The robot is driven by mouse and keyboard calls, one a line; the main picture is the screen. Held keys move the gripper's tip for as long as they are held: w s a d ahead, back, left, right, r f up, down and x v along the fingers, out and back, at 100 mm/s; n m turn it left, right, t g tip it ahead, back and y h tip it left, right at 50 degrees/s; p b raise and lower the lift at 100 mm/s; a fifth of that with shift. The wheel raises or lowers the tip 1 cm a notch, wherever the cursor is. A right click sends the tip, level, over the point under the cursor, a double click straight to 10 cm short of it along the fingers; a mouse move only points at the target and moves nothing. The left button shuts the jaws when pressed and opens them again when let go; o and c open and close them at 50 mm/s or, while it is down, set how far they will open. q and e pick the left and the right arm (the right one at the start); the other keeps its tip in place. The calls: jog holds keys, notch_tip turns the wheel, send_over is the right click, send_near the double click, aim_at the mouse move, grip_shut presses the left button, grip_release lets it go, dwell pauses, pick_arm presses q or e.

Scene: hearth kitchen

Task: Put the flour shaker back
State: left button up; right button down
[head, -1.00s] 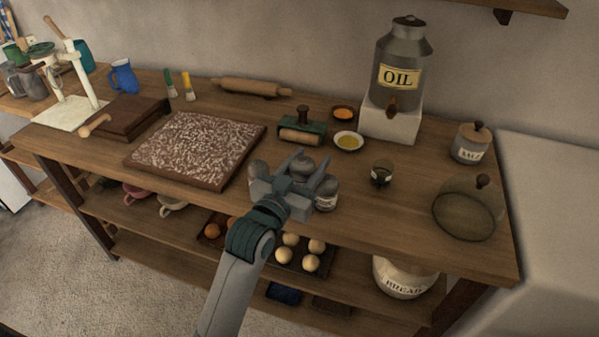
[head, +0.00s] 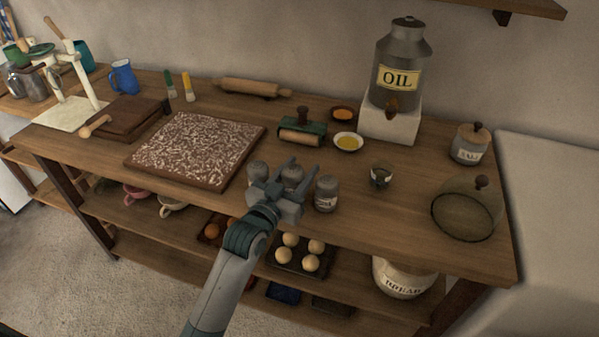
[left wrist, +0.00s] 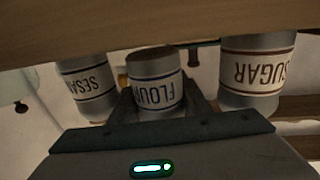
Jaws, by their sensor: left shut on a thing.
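The flour shaker (left wrist: 155,88), a grey cylinder with a band marked FLOUR, is between the fingers of my left gripper (left wrist: 160,100) in the left wrist view, its label upside down. My left gripper is shut on it. In the head view, my left gripper (head: 291,180) is at the front of the worktop, and the flour shaker (head: 292,172) shows partly behind its fingers. It is in line between two similar shakers. The sesame shaker (left wrist: 86,88) and the sugar shaker (left wrist: 254,75) flank it. I cannot tell whether its base touches the wood. My right gripper is out of view.
A speckled board (head: 195,150) lies left of the shakers on the worktop (head: 350,220). A small dark cup (head: 381,175) and a glass dome (head: 467,210) stand to the right. A roller (head: 302,131) and the oil can (head: 400,70) are behind.

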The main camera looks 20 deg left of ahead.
pick_arm(q)
jog(key=shift+f, duration=0.5)
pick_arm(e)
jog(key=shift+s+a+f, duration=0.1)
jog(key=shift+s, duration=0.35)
pick_arm(q)
jog(key=shift+f, duration=0.15)
jog(key=o, duration=0.8)
jog(key=shift+o, duration=0.2)
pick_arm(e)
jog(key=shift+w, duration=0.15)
